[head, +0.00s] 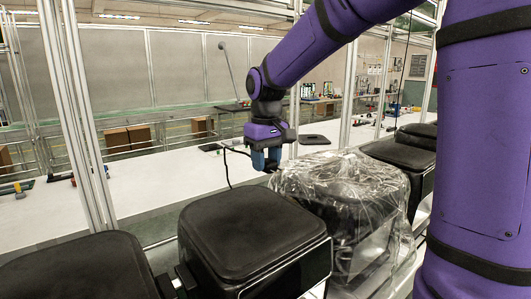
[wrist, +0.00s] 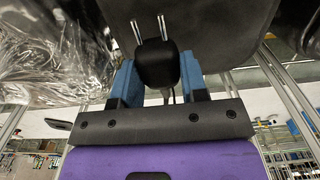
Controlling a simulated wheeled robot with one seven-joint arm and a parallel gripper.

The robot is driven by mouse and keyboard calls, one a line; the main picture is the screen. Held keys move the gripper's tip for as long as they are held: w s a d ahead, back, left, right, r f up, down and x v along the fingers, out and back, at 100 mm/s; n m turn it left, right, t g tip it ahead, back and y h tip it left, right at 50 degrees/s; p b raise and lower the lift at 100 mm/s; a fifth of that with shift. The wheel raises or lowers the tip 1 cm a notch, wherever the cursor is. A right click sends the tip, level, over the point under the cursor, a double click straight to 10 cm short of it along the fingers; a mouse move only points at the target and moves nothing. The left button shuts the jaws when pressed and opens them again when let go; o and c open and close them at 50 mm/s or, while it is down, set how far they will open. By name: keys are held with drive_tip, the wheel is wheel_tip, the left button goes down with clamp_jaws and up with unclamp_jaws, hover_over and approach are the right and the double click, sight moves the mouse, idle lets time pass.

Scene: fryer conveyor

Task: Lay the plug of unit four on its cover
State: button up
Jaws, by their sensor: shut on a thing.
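My gripper (head: 266,160) is shut on a black plug (wrist: 158,62). In the wrist view the plug sits between the two blue fingers, its two metal pins pointing away from the gripper, and its cable trails behind it. In the head view the fingers mostly hide the plug, and a black cable (head: 227,170) hangs to the left. The gripper is above and behind the gap between a bare black fryer unit (head: 250,232) and a unit under a clear plastic cover (head: 345,185). The plastic also shows in the wrist view (wrist: 50,55). I see no unit numbers.
Another black unit (head: 80,268) stands at the front left, and more units (head: 400,152) continue at the back right. A white surface (head: 150,185) lies behind the row. Metal posts (head: 75,110) rise behind the units at left.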

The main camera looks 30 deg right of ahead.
sight(266, 211)
drive_tip(key=shift+f, duration=5.6)
drive_tip(key=o, duration=0.9)
